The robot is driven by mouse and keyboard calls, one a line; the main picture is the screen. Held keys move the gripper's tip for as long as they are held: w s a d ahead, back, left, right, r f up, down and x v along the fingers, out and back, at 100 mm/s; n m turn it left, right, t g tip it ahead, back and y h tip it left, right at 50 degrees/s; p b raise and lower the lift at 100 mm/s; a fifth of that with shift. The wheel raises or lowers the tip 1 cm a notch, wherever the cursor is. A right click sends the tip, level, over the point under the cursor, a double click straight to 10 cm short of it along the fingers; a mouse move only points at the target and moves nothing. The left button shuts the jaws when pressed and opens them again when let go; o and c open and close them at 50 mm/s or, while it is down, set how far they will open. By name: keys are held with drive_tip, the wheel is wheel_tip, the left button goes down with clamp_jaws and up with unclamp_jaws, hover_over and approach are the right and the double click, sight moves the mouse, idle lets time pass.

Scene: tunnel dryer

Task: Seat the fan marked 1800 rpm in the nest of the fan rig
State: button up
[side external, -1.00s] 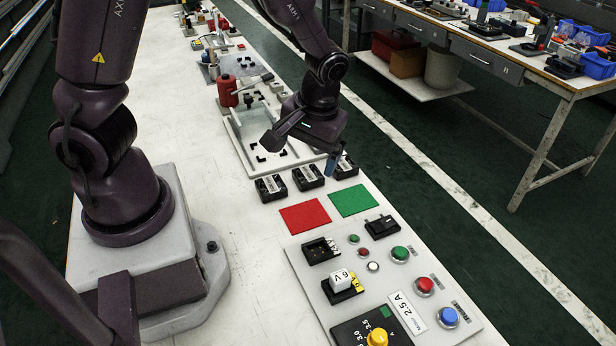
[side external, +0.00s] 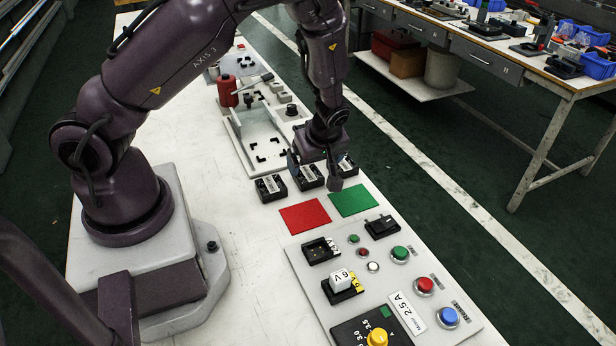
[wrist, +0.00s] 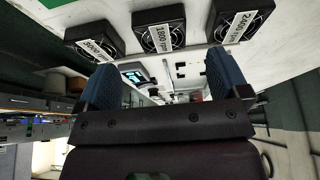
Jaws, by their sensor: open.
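Three square black fans with white labels stand in a row on the bench. In the wrist view the middle fan (wrist: 158,32) reads 1800 rpm and the right one (wrist: 240,22) reads 2400 rpm. The left fan's label (wrist: 97,47) is hard to read. In the side view the middle fan (side external: 308,177) is partly behind my gripper (side external: 314,170), which is open, pointing down close above the row. In the wrist view my gripper (wrist: 162,78) has its fingers wide apart with nothing between them. A pale plate (side external: 240,140) with black corner brackets (side external: 267,150), apparently the rig's nest, lies behind the fans; the nest looks empty.
A red mat (side external: 304,216) and a green mat (side external: 351,200) lie in front of the fans. A control panel (side external: 380,262) with buttons stands nearer the camera. A red bottle-like object (side external: 227,91) stands by the plate.

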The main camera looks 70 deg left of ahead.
sight(308, 173)
drive_tip(key=shift+x, duration=3.1)
drive_tip(key=shift+s+a+r, duration=0.1)
drive_tip(key=shift+a, duration=0.05)
drive_tip(key=c, duration=1)
